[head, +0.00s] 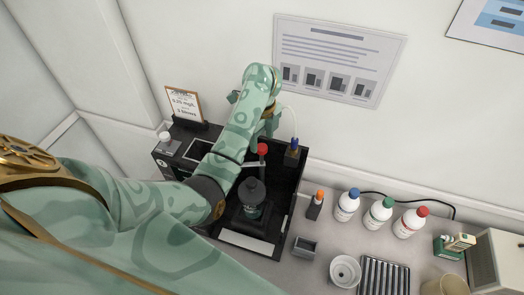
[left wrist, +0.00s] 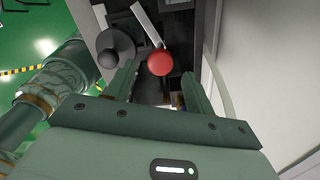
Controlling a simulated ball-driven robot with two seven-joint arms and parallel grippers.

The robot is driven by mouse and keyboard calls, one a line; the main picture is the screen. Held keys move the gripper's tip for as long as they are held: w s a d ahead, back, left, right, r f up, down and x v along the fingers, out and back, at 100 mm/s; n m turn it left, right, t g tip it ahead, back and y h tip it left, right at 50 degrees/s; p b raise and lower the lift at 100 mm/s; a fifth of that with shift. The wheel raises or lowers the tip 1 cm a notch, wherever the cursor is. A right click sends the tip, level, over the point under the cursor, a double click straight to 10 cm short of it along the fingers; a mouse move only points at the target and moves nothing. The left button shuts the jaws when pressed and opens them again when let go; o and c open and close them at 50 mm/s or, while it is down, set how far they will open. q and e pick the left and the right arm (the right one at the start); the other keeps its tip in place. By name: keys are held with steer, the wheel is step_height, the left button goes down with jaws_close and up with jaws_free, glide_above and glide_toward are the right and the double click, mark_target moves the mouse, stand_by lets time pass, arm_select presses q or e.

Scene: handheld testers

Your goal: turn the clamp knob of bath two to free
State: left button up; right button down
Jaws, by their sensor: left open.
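A red ball knob (head: 262,149) sits on the end of a pale lever arm (head: 241,163) inside a black tray-like bath (head: 283,220). I cannot read any number on the bath, so I cannot tell whether it is bath two. In the left wrist view the red knob (left wrist: 160,62) shows just beyond and between the fingertips of my left gripper (left wrist: 160,82). The fingers are apart and nothing is held. In the head view my left gripper (head: 264,134) is above the knob, partly hidden behind my arm. My right gripper is not in view.
A dark grey round-topped vessel (head: 251,192) stands in the bath next to the lever, close to my arm. Several bottles, such as the blue-capped one (head: 347,204), stand to the right.

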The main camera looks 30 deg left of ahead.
mark_target(262, 147)
arm_select(q)
steer(key=shift+f+b, duration=0.35)
steer(key=shift+f, duration=1.25)
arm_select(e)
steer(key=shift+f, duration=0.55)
